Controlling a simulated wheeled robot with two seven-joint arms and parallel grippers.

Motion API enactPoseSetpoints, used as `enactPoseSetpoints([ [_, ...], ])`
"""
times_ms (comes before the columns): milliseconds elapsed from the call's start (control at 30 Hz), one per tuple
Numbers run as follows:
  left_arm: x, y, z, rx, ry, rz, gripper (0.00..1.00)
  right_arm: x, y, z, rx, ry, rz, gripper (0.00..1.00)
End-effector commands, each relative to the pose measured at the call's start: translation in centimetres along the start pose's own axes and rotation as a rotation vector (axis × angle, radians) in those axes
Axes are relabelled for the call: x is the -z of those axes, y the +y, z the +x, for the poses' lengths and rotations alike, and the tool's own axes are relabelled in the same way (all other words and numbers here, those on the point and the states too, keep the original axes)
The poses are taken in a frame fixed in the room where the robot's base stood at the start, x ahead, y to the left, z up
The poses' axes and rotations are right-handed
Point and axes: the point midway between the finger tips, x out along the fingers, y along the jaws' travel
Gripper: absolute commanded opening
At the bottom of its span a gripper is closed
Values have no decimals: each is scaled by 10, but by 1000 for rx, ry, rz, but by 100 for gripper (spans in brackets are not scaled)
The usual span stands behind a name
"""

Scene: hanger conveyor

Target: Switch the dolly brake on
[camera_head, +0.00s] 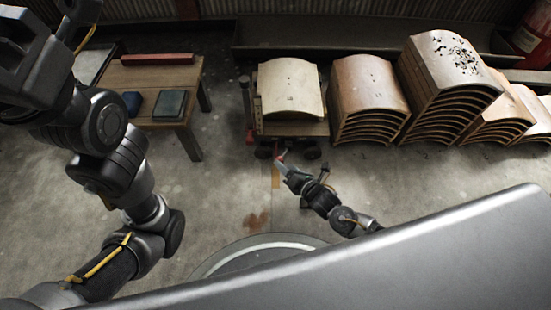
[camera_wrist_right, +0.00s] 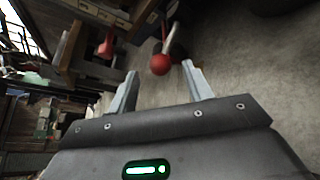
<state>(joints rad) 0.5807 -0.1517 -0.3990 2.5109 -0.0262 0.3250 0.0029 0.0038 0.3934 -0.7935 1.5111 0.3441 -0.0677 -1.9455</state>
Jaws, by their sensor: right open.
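The dolly (camera_head: 300,128) stands at the middle back with cream curved panels (camera_head: 292,85) on it. A lever with a red ball knob (camera_wrist_right: 160,64) shows in the right wrist view; a small red spot shows at my right gripper's tip in the head view. My right gripper (camera_wrist_right: 158,85) is open and empty. The knob is just beyond its fingertips, roughly centred between them; I see no contact. In the head view my right gripper (camera_head: 281,161) is low at the dolly's near side. My left arm (camera_head: 105,120) is raised at the left; its fingers are not clear.
A second red part (camera_wrist_right: 107,46) is left of the knob in the wrist view. A wooden table (camera_head: 150,80) with dark blue items stands at the left. Stacks of brown curved panels (camera_head: 368,85) stand right of the dolly. The floor in front is clear.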

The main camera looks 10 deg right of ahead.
Motion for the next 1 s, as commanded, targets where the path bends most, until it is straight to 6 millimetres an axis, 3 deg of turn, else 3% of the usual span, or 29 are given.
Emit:
enactPoseSetpoints([
  [200,8,2,-15,14,14,-3,50,4,-3,38,-4,-2,1,50],
  [400,12,2,-28,21,16,-1,50,3,-1,60,-3,1,1,50],
  [767,12,1,-29,23,17,-1,50,1,2,67,-3,2,1,50],
  [1000,12,1,-29,23,17,-1,50,2,1,67,-3,2,1,21],
])
